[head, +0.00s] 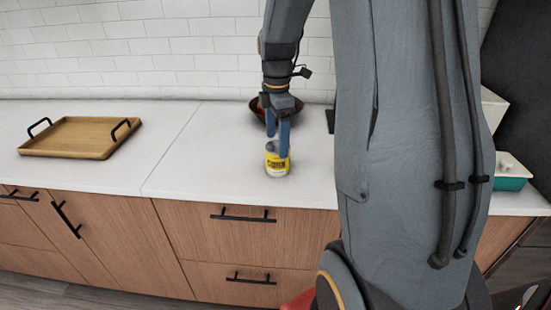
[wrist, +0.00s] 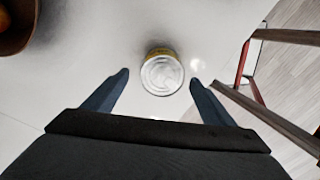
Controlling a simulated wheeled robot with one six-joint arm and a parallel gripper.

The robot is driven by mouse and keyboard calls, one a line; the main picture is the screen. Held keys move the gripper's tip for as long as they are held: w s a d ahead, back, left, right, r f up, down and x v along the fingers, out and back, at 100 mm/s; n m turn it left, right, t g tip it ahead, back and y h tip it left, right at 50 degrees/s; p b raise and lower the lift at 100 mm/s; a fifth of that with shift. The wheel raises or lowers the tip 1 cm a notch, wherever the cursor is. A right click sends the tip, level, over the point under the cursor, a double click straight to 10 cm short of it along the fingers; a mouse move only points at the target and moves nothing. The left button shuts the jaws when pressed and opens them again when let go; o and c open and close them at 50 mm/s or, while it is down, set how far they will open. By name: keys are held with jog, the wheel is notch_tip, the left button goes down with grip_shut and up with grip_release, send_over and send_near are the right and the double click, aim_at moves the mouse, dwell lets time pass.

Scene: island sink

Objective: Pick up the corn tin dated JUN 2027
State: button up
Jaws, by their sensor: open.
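A yellow tin (head: 277,164) with dark lettering stands upright on the white counter near its front edge. Its date cannot be read at this size. In the wrist view the tin (wrist: 162,74) shows its silver lid, with a sliver of yellow side at the top. My gripper (head: 278,143) is directly above the tin in the head view, pointing down. In the wrist view my gripper (wrist: 158,80) is open, with one blue finger to the left of the tin and one to the right. Neither finger visibly touches it.
A dark bowl (head: 260,112) stands behind the tin; in the wrist view a brown bowl (wrist: 14,28) with orange contents is at upper left. A wooden tray (head: 78,138) with black handles lies at left. A teal container (head: 509,183) is at far right. Counter between tray and tin is clear.

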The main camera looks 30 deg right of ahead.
aim_at(278, 159)
jog(key=shift+s+f+p, duration=0.2)
jog(key=shift+f+p, duration=1.15)
jog(key=shift+f, duration=2.4)
jog(key=c, duration=1.4)
